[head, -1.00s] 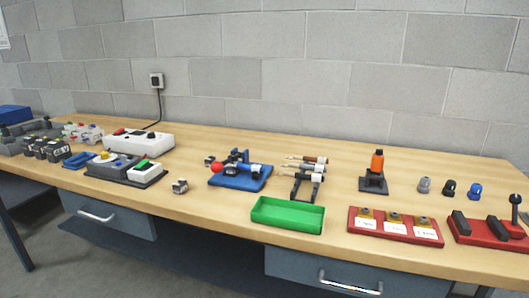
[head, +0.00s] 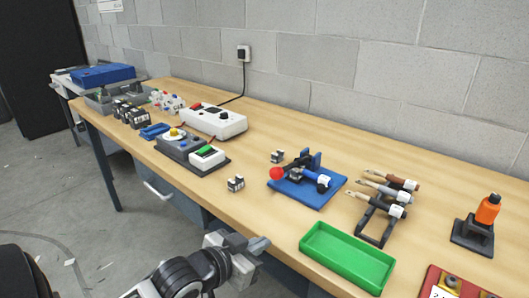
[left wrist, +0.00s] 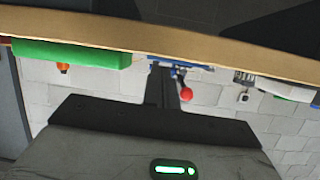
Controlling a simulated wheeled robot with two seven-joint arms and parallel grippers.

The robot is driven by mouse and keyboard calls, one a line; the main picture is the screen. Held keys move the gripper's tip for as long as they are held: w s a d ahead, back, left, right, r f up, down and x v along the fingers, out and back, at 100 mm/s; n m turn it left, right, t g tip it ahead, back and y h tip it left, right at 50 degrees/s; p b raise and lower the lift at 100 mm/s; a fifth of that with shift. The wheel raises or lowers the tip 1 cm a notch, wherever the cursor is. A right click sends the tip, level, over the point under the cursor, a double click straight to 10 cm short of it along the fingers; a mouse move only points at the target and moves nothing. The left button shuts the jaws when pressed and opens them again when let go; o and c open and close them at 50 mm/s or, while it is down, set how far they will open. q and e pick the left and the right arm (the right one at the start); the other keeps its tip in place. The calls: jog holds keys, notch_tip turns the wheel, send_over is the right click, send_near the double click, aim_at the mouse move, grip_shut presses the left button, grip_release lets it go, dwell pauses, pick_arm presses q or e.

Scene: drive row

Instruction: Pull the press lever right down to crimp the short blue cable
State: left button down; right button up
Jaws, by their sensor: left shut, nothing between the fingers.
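The press (head: 307,193) has a blue base and stands near the table's front edge. Its dark lever ends in a red ball (head: 277,173) that sticks out to the left above the base. The short blue cable (head: 322,182), with a white label, lies at the press's right side; its inner end is hard to make out. My left gripper (head: 262,243) is shut and empty, in front of the table edge, apart from the lever. In the left wrist view, upside down, the red ball (left wrist: 187,93) shows beside my dark fingers, which partly hide the press.
A green tray (head: 345,258) and a rack with several cables (head: 375,220) stand right of the press. Small grey blocks (head: 236,184) lie to its left and behind it. A grey device (head: 185,148) and a white box (head: 213,121) stand farther left.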

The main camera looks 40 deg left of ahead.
pick_arm(q)
jog(key=w+a+r+t+p, duration=0.1)
jog(key=w+a+r, duration=0.15)
jog(key=r, duration=0.55)
jog(key=w+a+r+t+p, duration=0.1)
jog(key=w+a+r+t, duration=0.1)
jog(key=a+r, duration=0.35)
jog(key=w+d+f, duration=0.1)
jog(key=w+f, duration=0.3)
jog(key=w, duration=0.5)
jog(key=shift+d+f+y, duration=0.15)
jog(key=shift+d+y, duration=0.2)
jog(key=shift+y, duration=0.05)
jog(key=shift+w, duration=0.1)
